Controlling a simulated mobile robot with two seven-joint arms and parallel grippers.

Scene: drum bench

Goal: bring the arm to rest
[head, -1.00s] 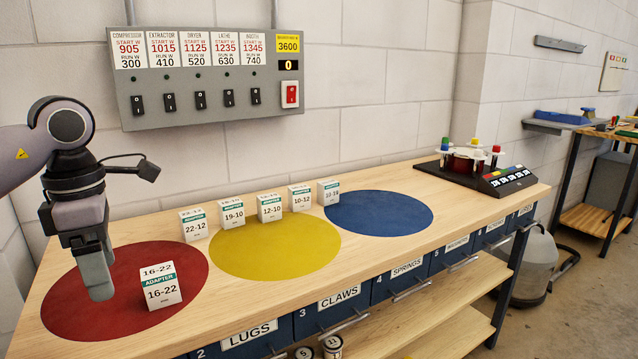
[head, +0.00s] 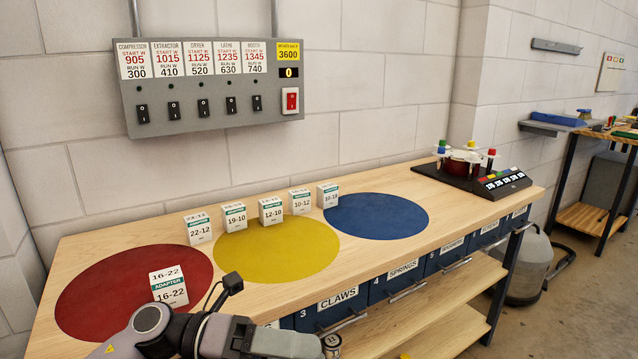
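My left arm comes in at the bottom left, low in front of the bench's front edge. My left gripper (head: 290,344) points to the right, below the yellow disc and in front of the drawers. Nothing shows held at its end, but the gap between its fingers cannot be made out. The 16-22 adapter box (head: 169,287) stands on the red disc (head: 110,290), behind my arm and apart from the gripper. My arm hides the lower front of the bench there. My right gripper is not in view.
Several white adapter boxes (head: 235,217) stand in a row along the back of the bench, by the yellow disc (head: 300,258) and the blue disc (head: 385,216). A dark device (head: 472,172) sits at the far end. A switch panel (head: 180,115) hangs on the wall.

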